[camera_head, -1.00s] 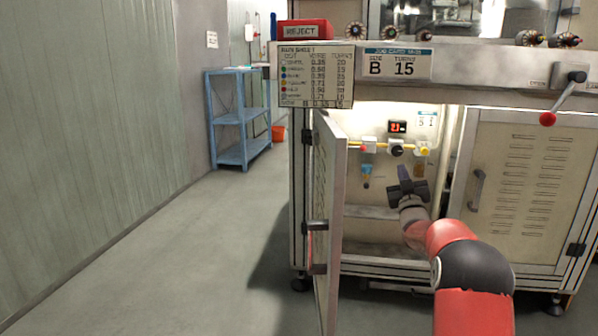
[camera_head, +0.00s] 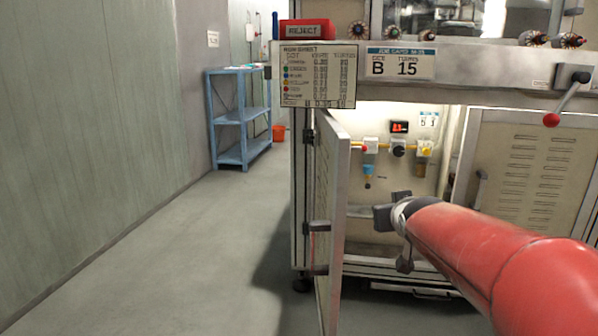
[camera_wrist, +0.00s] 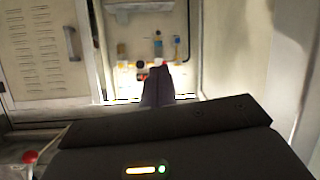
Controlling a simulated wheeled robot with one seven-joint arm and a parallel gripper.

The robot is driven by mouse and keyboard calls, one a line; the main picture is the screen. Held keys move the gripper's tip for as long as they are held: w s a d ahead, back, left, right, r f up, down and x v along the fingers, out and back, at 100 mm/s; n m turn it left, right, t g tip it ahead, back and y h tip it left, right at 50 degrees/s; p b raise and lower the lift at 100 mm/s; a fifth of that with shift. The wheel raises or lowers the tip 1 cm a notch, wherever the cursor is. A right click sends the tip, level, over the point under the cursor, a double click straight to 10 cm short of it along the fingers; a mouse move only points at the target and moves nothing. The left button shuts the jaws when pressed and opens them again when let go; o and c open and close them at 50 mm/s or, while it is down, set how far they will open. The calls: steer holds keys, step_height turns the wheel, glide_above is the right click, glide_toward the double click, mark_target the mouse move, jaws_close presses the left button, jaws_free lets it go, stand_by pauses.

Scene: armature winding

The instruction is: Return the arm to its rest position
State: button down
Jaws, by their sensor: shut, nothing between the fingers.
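My gripper (camera_head: 384,217) is in front of the open cabinet compartment in the head view, partly hidden behind my red arm. In the wrist view its fingers (camera_wrist: 157,86) are together and empty, pointing at the lit compartment. The cabinet door (camera_head: 330,220) stands open to the left of my gripper. Inside are a red digital display (camera_head: 399,127), a row of valves with a black knob (camera_head: 398,150), and a small blue-topped filter (camera_head: 368,170). My gripper appears apart from all of these.
The closed right cabinet door (camera_head: 525,185) and a red-knobbed lever (camera_head: 551,119) are on the right. Above are a red REJECT box (camera_head: 304,30), a chart (camera_head: 318,75) and a job card (camera_head: 401,63). A blue shelf (camera_head: 240,115) stands back left. The left floor is clear.

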steer(key=s+a+f+g, duration=0.2)
steer(key=s+f, duration=0.2)
steer(key=s, duration=0.6)
steer(key=s+a+f+g+y, duration=0.1)
steer(key=s+f+g, duration=0.25)
steer(key=s, duration=0.65)
steer(key=s+a+f+g, duration=0.2)
steer(key=s+f, duration=0.3)
steer(key=s, duration=0.5)
step_height(320, 180, up, 13)
steer(key=p, duration=1.3)
steer(key=shift+w+d+r+m, duration=0.15)
steer(key=shift+d+r+m, duration=0.05)
steer(key=shift+m, duration=0.2)
